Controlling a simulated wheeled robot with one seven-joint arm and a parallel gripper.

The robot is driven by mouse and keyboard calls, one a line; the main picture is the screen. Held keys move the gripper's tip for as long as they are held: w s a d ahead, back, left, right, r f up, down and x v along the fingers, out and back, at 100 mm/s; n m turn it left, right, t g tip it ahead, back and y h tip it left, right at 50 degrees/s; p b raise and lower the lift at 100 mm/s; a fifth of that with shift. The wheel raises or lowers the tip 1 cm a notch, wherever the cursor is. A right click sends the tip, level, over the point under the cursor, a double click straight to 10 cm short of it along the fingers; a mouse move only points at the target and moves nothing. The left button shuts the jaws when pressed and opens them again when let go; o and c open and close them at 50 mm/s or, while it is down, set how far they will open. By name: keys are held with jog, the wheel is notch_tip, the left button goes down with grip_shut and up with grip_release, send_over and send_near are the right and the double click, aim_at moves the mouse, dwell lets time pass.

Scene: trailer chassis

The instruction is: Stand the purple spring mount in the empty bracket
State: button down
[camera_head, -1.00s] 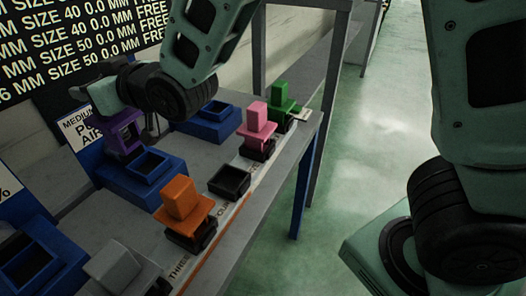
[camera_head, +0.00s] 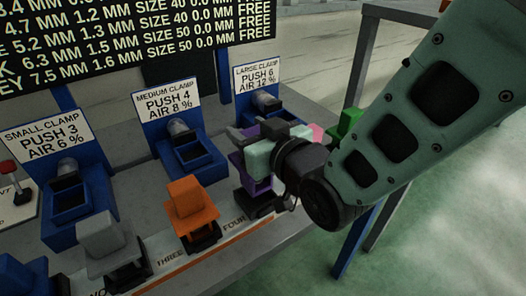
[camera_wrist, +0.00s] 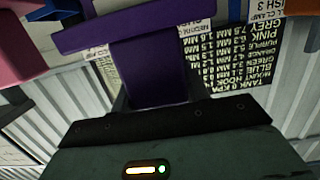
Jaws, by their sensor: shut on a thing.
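The purple spring mount (camera_head: 252,176) is upright between the fingers of my gripper (camera_head: 246,148), partly hidden by them. My gripper is shut on it. The mount is above the black bracket (camera_head: 263,203) by the FOUR label; I cannot tell whether its base touches the bracket. In the wrist view the purple mount (camera_wrist: 150,70) fills the middle between my fingers, its wide flange farther out.
An orange mount (camera_head: 190,208) and a grey mount (camera_head: 106,243) stand in brackets to the left. Pink (camera_head: 317,132) and green (camera_head: 349,121) mounts are close to the right, behind my gripper. Blue clamp stations line the back, including the medium clamp (camera_head: 190,152).

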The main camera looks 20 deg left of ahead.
aim_at(254, 188)
jog(key=shift+f, duration=2.3)
jog(key=shift+f, duration=0.2)
jog(key=c, duration=0.7)
grip_release()
jog(key=shift+r, duration=0.1)
